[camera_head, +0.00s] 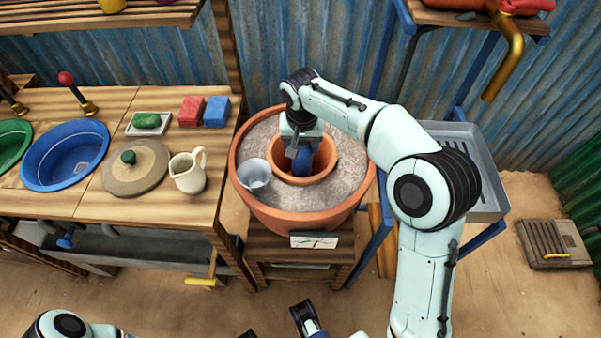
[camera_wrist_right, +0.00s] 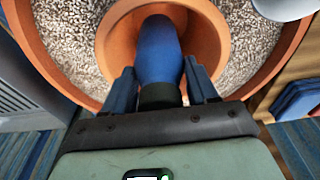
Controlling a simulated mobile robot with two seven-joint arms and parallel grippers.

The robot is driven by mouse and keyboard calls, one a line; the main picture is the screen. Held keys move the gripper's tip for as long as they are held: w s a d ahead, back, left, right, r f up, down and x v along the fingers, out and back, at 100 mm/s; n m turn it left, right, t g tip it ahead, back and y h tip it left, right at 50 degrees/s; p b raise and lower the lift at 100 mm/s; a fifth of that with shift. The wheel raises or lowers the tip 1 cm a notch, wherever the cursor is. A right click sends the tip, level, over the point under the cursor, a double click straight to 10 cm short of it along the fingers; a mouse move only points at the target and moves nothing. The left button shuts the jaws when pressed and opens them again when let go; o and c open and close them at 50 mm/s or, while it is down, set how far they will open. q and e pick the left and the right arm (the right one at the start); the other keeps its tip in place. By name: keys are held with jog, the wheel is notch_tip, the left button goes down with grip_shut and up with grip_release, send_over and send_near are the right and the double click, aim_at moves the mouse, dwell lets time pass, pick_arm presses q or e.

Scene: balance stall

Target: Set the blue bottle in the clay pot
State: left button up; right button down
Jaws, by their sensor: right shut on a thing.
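The blue bottle (camera_head: 302,161) is upright or nearly so, with its lower part inside the opening of the clay pot (camera_head: 325,172). In the right wrist view the blue bottle (camera_wrist_right: 158,52) has its dark neck (camera_wrist_right: 160,95) towards my gripper and its body in the clay pot (camera_wrist_right: 118,38). My right gripper (camera_head: 301,146) reaches down over the pot, and the right wrist view shows its fingers (camera_wrist_right: 160,88) shut on the bottle. The bottle's base is hidden, so contact with the pot's floor cannot be told. Part of my left gripper (camera_head: 277,322) shows at the bottom edge.
The pot stands in gravel inside a large terracotta planter (camera_head: 290,222), on a wooden stand with a dial (camera_head: 314,240). A cream jug (camera_head: 188,172) and blue basin (camera_head: 62,158) are on the left counter.

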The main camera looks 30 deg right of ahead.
aim_at(302, 158)
notch_tip(302, 158, down, 6)
jog(key=shift+r+b, duration=0.25)
jog(key=shift+b, duration=0.2)
pick_arm(q)
jog(key=shift+t, duration=0.5)
jog(key=shift+w+a+f+b, duration=0.3)
jog(key=shift+w+f+b, duration=0.05)
jog(key=shift+w+f, duration=0.45)
jog(key=shift+w+a+f+b, duration=0.25)
jog(key=shift+w+f+b, duration=0.05)
jog(key=shift+w+f, duration=0.4)
pick_arm(e)
jog(key=shift+w+f, duration=0.1)
jog(key=shift+f, duration=3.05)
jog(key=shift+f, duration=0.1)
jog(key=shift+c, duration=1.6)
grip_release()
pick_arm(q)
jog(key=shift+w, duration=0.15)
